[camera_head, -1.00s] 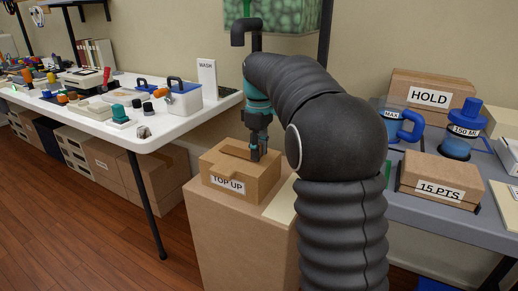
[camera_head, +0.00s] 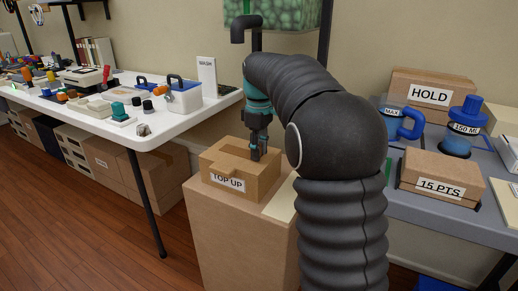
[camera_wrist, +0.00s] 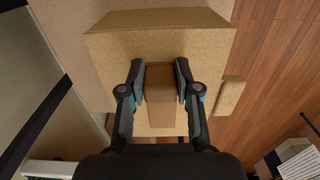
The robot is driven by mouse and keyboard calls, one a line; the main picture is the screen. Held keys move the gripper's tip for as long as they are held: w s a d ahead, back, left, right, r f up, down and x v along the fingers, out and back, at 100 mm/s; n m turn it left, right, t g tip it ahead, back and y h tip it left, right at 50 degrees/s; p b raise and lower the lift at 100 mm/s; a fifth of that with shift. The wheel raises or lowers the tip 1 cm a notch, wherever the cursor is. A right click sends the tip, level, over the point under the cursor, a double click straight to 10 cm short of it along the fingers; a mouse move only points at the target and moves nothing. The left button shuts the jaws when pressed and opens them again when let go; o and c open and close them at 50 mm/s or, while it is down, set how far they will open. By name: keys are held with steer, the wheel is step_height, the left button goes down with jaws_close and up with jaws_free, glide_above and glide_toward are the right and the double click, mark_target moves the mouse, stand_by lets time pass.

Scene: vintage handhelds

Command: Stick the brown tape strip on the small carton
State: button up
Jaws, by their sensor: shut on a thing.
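The small carton (camera_head: 268,188), labelled TOP UP, sits upright on a larger brown box. My gripper (camera_head: 256,157) points down at the right part of its top. In the wrist view, my gripper (camera_wrist: 167,85) has its two fingers on either side of a brown piece, which looks like the brown tape strip (camera_wrist: 167,102). The carton's tan board (camera_wrist: 160,42) spreads beyond the fingertips in that view. The strip cannot be made out clearly in the head view. Whether it touches the carton is not clear.
The brown box (camera_head: 225,235) under the carton stands between the white table (camera_head: 180,133) and the grey table (camera_head: 425,207). A HOLD carton (camera_head: 430,93), a 15 PTS carton (camera_head: 440,177) and blue jugs stand on the right. A white WASH sign (camera_head: 207,77) stands on the white table.

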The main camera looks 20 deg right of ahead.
stand_by(0.3)
steer(key=o, duration=1)
steer(key=shift+c, duration=0.2)
step_height(320, 180, up, 3)
steer(key=p, duration=0.3)
steer(key=shift+r, duration=1.5)
